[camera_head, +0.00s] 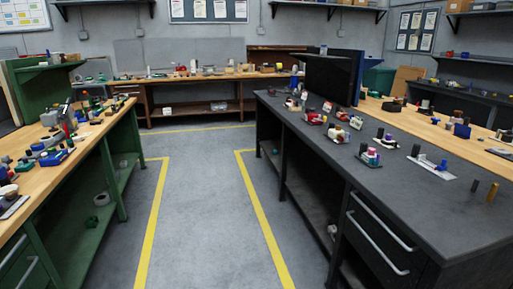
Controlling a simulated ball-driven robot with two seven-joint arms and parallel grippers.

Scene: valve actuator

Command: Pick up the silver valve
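I cannot single out the silver valve with certainty, because the items on the benches are small. On the dark bench (430,205) at the right, a flat silver-grey piece (432,167) carries a small blue part. A grey upright piece (68,112) stands on the left wooden-topped bench (92,133). Neither of my grippers shows in the head view.
A clear grey floor aisle (200,190) with yellow lines runs between the left green-framed bench and the dark bench. A long wooden bench (215,76) stands along the back wall. A black upright panel (331,80) rises from the dark bench. Drawers with handles (379,243) face the aisle.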

